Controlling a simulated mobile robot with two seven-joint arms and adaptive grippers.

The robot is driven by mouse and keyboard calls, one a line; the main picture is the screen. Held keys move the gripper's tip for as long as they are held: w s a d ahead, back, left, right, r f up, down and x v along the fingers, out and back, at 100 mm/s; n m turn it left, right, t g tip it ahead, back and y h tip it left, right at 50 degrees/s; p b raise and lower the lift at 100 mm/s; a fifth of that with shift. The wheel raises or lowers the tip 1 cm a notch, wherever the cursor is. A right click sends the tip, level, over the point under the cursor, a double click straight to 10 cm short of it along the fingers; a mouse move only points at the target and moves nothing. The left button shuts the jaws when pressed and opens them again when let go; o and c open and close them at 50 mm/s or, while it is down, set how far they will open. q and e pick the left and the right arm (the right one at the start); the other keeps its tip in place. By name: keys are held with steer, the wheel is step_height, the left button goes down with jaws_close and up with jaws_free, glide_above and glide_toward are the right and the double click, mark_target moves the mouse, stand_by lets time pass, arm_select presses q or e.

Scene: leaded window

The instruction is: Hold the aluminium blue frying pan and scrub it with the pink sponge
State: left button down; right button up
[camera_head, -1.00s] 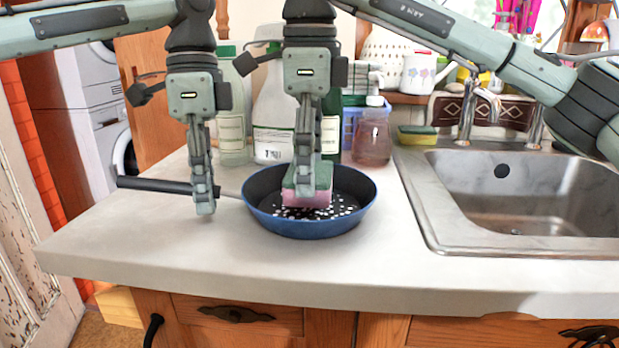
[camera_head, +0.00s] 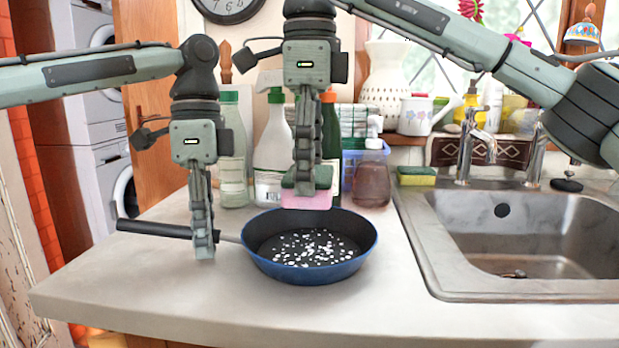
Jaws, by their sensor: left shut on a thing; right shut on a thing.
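The blue frying pan (camera_head: 308,268) sits on the counter, its dark inside dotted with white specks. Its dark handle (camera_head: 150,228) points left. My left gripper (camera_head: 204,250) is shut on the handle near the pan. My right gripper (camera_head: 306,188) is shut on the pink sponge (camera_head: 306,201), which has a green top side. The sponge is held above the back part of the pan, apart from the pan floor. The gripper fingers hide part of the sponge and part of the handle.
The sink (camera_head: 520,235) with its taps is on the right. A yellow and green sponge (camera_head: 416,176) lies at its back left corner. Bottles, including a brown soap bottle (camera_head: 372,180), stand behind the pan. The counter (camera_head: 150,290) in front is clear.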

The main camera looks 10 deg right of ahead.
arm_select(q)
steer(key=c, duration=1.4)
jaws_free()
steer(key=r, duration=0.4)
steer(key=w+r, duration=0.1)
steer(key=r, duration=0.3)
steer(key=w+r, duration=0.1)
steer(key=r, duration=0.2)
steer(key=shift+r, duration=0.4)
